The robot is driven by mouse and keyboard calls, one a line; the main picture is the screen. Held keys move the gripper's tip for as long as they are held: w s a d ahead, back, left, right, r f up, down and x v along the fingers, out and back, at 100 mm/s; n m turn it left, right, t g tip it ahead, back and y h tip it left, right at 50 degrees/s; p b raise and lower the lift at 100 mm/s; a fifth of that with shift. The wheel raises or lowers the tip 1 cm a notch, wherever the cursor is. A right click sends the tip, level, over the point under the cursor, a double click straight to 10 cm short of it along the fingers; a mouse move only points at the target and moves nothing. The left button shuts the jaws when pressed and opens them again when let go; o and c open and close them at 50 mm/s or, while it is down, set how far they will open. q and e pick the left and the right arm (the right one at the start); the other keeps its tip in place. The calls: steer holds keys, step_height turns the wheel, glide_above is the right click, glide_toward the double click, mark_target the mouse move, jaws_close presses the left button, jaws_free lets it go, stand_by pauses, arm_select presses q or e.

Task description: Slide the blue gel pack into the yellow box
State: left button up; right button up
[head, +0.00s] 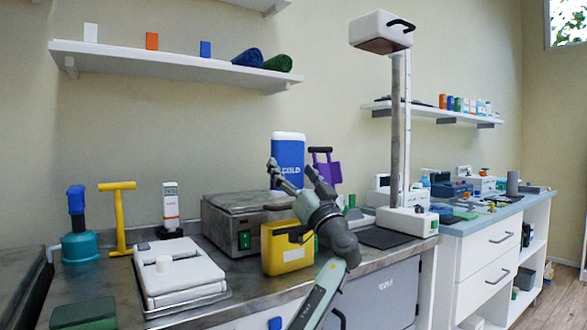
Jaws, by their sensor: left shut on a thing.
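The blue gel pack (288,150) has a white top edge and white lettering, and stands upright in the air in the middle of the head view. My left gripper (294,174) is shut on the gel pack, with its fingers at the pack's lower part. The yellow box (285,256) sits on the metal counter below the pack, with a dark area at its top. The pack shows above the box and apart from it; how they line up in depth I cannot tell. My left wrist covers the box's right side. My right gripper is not in view.
A grey metal unit (222,222) stands directly left of the box. A white scale-like device (177,272) is further left, near a yellow T-shaped stand (120,222). A purple-handled item (328,168) is behind my gripper. A tall post (398,130) rises to the right.

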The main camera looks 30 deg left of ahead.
arm_select(q)
steer(key=shift+f+b, duration=0.3)
steer(key=shift+f, duration=2)
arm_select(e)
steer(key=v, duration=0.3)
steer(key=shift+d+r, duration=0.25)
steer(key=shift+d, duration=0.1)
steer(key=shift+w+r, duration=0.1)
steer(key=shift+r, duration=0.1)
arm_select(q)
steer(key=shift+b, duration=0.3)
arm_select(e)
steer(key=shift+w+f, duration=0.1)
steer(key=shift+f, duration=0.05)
arm_select(q)
steer(key=shift+b, duration=1.3)
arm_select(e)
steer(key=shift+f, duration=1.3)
arm_select(q)
steer(key=shift+f+b, duration=1.7)
steer(key=shift+b, duration=0.75)
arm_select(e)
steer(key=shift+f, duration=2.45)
arm_select(q)
steer(key=o, duration=1.4)
